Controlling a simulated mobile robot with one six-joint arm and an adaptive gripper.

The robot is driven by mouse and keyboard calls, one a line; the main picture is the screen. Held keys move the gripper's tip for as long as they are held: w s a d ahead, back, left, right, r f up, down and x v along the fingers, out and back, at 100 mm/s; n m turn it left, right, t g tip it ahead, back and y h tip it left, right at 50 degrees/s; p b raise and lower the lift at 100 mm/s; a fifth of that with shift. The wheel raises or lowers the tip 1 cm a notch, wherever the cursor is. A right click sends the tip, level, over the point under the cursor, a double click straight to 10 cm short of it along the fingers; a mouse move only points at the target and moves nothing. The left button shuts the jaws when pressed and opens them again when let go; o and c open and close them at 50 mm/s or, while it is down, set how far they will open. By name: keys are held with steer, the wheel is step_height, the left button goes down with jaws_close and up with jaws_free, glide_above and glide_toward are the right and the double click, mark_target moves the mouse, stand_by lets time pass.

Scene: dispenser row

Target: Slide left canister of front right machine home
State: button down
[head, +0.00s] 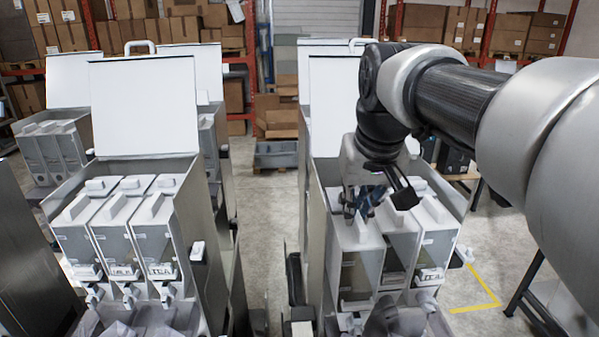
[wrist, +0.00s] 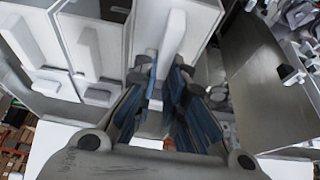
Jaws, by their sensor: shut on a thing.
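The front right machine (head: 316,236) has its white lid (head: 333,100) raised and holds three white canisters side by side. My gripper (head: 366,203) is shut on the raised top handle of the left canister (head: 360,262). In the wrist view, the blue finger pads of my gripper (wrist: 160,95) lie on both sides of that handle (wrist: 172,38). In the head view, the left canister's front appears to stand forward of the middle canister (head: 402,243) and the right canister (head: 438,246). The left canister's rear seat is hidden by my gripper and arm.
The middle canister (wrist: 92,42) sits close beside the held one in the wrist view. The machine's side wall (wrist: 262,72) is near on the other side. A front left machine (head: 130,225) with three canisters stands across a narrow gap. More machines and shelves with boxes are behind.

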steer(key=shift+f, duration=0.4)
steer(key=c, duration=1.6)
jaws_free()
steer(key=shift+o, duration=0.2)
steer(key=shift+f, duration=0.1)
steer(key=v, duration=1.2)
steer(key=shift+c, duration=0.4)
